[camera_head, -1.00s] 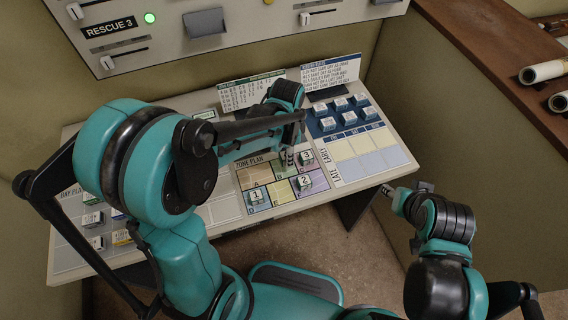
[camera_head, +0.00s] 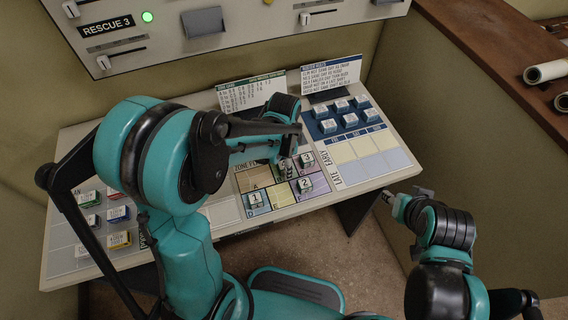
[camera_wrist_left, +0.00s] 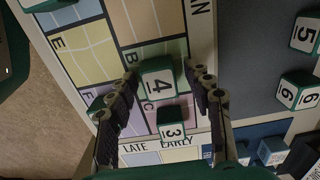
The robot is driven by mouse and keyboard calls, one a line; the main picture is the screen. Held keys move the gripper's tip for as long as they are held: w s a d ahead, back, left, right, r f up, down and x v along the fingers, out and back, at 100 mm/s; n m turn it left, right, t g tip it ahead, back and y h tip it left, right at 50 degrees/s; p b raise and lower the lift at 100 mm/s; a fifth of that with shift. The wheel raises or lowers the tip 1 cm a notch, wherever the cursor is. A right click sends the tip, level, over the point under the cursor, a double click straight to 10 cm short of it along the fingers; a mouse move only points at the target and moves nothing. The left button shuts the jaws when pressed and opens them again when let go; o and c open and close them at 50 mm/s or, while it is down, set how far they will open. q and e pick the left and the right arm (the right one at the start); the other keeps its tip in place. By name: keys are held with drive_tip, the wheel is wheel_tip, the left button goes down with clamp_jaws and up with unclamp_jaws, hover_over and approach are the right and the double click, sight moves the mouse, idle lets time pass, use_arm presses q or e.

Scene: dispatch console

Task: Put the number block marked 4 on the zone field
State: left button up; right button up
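The number block marked 4 (camera_wrist_left: 157,83) is between the fingers of my left gripper (camera_wrist_left: 162,80) in the left wrist view. Blocks 1 (camera_head: 255,200) and 2 (camera_head: 304,185) also stand on the plan. My right gripper (camera_head: 388,196) is off the console's front right; its fingers are too small to judge.
Blocks 5 (camera_wrist_left: 304,34) and 6 (camera_wrist_left: 292,97) stand on a grey area beside the plan. Several blocks stand on a blue panel (camera_head: 332,111) at the back right. Upright cards (camera_head: 331,76) stand behind. Coloured blocks (camera_head: 118,214) are at the left.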

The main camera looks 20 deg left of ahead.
use_arm(q)
drive_tip(key=shift+r, duration=0.15)
drive_tip(key=shift+r+p, duration=0.35)
wheel_tip(320, 180, up, 10)
drive_tip(key=p, duration=0.3)
drive_tip(key=s+a+r+n+t, duration=0.4)
drive_tip(key=s+r+n+t, duration=0.3)
drive_tip(key=s+n, duration=0.3)
drive_tip(key=shift+s+a+n+p, duration=0.15)
drive_tip(key=shift+a+n+p, duration=0.2)
drive_tip(key=shift+n, duration=0.25)
drive_tip(key=shift+f, duration=0.2)
